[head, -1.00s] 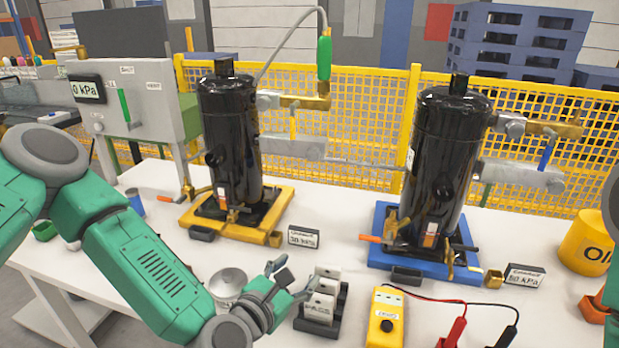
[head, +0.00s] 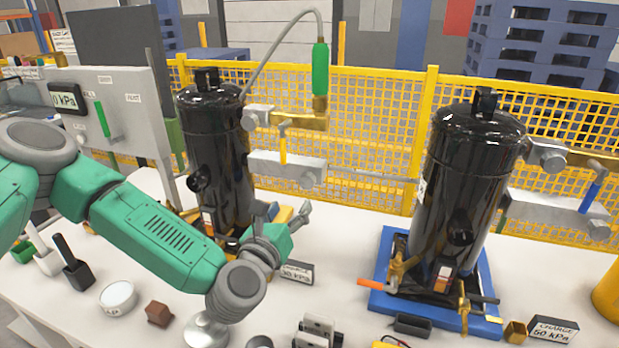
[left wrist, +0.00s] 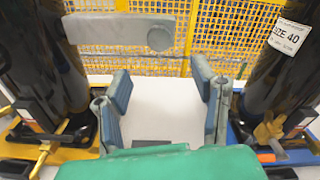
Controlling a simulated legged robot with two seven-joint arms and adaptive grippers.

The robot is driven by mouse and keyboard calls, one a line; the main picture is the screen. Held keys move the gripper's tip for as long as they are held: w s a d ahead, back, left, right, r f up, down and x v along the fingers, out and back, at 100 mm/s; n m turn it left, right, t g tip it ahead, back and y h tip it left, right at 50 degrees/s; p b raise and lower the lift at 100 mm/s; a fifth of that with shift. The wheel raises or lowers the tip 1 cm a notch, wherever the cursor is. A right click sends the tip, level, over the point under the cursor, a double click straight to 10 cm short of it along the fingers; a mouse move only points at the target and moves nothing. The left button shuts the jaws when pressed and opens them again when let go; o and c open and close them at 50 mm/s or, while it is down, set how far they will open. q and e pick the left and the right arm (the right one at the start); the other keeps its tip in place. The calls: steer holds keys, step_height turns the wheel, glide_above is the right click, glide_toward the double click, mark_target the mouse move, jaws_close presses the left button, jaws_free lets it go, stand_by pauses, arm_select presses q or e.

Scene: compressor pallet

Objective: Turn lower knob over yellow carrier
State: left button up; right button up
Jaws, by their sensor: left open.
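The lower knob (head: 308,180) is a round grey disc at the right end of a grey bar on the left black compressor (head: 215,150). In the left wrist view the lower knob (left wrist: 159,38) is straight ahead, beyond and above the fingertips. The yellow carrier (left wrist: 80,153) lies under that compressor; my left arm hides most of it in the head view. My left gripper (head: 288,214) is open and empty, in front of and below the knob, apart from it. Its two fingers (left wrist: 162,85) stand wide apart in the left wrist view. My right gripper is out of view.
A second black compressor (head: 465,180) stands on a blue carrier (head: 385,270) to the right. A yellow mesh fence (head: 370,115) runs behind. White table (head: 340,235) shows free between the carriers.

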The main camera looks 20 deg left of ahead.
mark_target(304, 183)
arm_select(q)
steer(key=w+p, duration=0.1)
steer(key=w, duration=1)
steer(key=shift+w+a, duration=0.1)
steer(key=shift+w, duration=0.05)
steer(key=shift+w+d, duration=0.25)
steer(key=shift+d, duration=0.05)
steer(key=shift+a, duration=0.1)
steer(key=c, duration=1.2)
